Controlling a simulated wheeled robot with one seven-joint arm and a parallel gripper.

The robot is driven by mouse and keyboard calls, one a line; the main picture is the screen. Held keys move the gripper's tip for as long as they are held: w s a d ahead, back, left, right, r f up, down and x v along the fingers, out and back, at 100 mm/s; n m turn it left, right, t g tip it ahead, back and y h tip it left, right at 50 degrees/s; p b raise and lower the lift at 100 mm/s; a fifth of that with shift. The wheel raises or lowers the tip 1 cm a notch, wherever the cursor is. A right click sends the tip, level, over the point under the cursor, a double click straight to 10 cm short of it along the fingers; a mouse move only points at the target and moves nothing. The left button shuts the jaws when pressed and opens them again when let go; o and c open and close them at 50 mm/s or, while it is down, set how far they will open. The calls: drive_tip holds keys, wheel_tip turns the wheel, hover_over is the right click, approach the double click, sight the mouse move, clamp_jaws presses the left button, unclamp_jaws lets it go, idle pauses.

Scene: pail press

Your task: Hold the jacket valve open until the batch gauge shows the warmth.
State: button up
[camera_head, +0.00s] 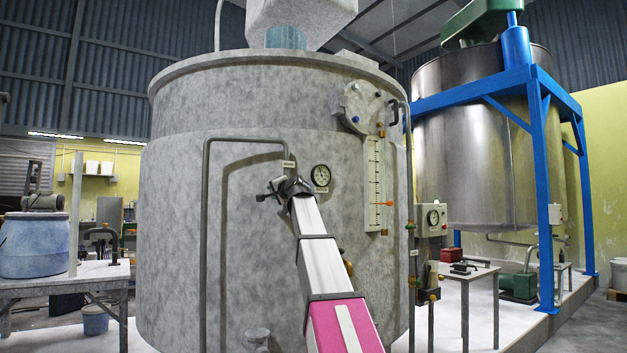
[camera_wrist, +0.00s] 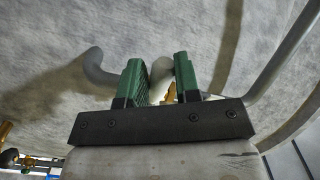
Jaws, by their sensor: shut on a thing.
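My gripper (camera_head: 287,186) is at the wall of the big grey vat (camera_head: 240,235), by the valve (camera_head: 272,189) on a bent grey pipe. In the wrist view its green fingers (camera_wrist: 158,62) are closed around a grey rounded part, the valve handle (camera_wrist: 160,76), with a little yellow below it. The fingers hide most of the valve in the head view, so how far it is open cannot be told. A round white dial gauge (camera_head: 321,175) sits just right of my gripper. Its needle and label are too small to read.
A sight scale (camera_head: 374,185) with an orange marker is on the vat's right side. A control box (camera_head: 431,219) with a second dial stands beyond it. A steel tank (camera_head: 475,150) in a blue frame (camera_head: 545,190) is at right, a blue drum (camera_head: 35,245) on a table at left.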

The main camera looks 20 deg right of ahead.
drive_tip(key=shift+d+f, duration=0.2)
drive_tip(key=shift+f, duration=0.55)
drive_tip(key=shift+c, duration=0.6)
drive_tip(key=shift+f, duration=0.1)
drive_tip(key=shift+w+d+f, duration=0.1)
drive_tip(key=shift+d+f, duration=0.25)
drive_tip(key=shift+f, duration=0.25)
drive_tip(key=shift+w+d+f, duration=0.1)
drive_tip(key=shift+d+f, duration=0.2)
drive_tip(key=shift+f, duration=0.25)
drive_tip(key=shift+o, duration=0.2)
drive_tip(key=shift+d+f, duration=0.1)
drive_tip(key=shift+o, duration=0.7)
drive_tip(key=shift+w+d+f, duration=0.35)
drive_tip(key=shift+d+f, duration=0.35)
drive_tip(key=shift+d, duration=0.15)
drive_tip(key=shift+a+r, duration=0.1)
drive_tip(key=shift+r, duration=0.05)
